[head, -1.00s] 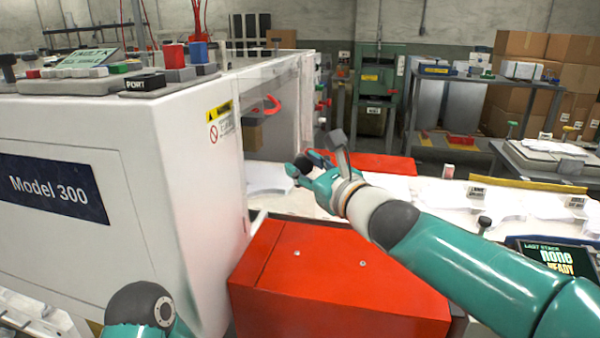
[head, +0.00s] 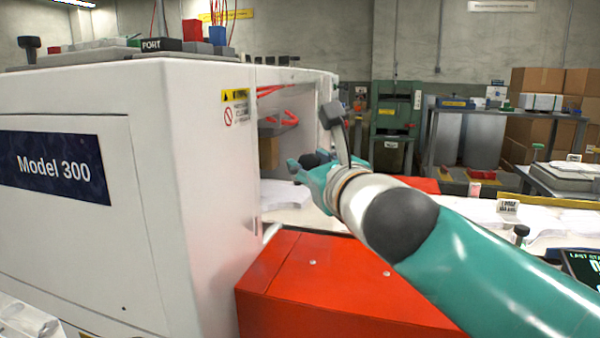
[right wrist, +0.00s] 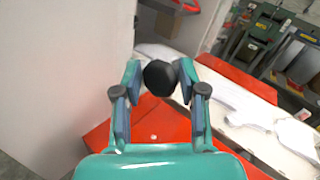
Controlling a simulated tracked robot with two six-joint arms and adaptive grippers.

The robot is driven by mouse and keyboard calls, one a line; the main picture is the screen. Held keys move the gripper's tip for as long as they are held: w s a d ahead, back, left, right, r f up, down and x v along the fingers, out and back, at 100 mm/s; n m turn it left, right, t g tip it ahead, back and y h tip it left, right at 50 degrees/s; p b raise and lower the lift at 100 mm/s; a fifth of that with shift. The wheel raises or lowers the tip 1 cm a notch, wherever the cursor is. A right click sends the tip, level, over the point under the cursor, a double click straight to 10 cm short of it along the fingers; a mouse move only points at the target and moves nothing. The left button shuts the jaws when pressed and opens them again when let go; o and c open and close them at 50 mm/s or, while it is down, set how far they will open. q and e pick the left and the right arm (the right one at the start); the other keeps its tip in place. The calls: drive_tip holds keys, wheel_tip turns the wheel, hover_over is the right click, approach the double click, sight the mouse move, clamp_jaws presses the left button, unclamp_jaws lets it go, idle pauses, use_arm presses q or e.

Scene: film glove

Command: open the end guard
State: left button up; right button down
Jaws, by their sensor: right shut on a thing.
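The white machine marked Model 300 (head: 150,175) fills the left of the head view. Its right end has a framed opening (head: 290,190) with red parts (head: 275,90) and grey parts inside. I cannot clearly make out a clear guard panel across it. My right gripper (head: 308,163) is in front of this end, and it shows in the right wrist view (right wrist: 157,80). It is shut on a round black knob (right wrist: 159,78), held between both fingers. What the knob is fixed to is hidden. My left gripper is not in view.
A red box (head: 330,290) stands below my right arm, close against the machine's end. A white bench surface (head: 470,220) with pale pieces runs behind to the right. Shelves, a green machine (head: 394,120) and cardboard boxes (head: 550,85) stand farther back.

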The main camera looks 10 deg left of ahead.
drive_tip(key=shift+s+a+f, duration=0.15)
drive_tip(key=shift+s+a, duration=0.25)
drive_tip(key=shift+a, duration=0.3)
drive_tip(key=c, duration=1)
unclamp_jaws()
drive_tip(key=shift+o, duration=1.4)
drive_tip(key=shift+a, duration=0.15)
drive_tip(key=shift+d, duration=0.25)
drive_tip(key=v, duration=1.1)
drive_tip(key=shift+s+d, duration=0.25)
drive_tip(key=shift+d, duration=0.1)
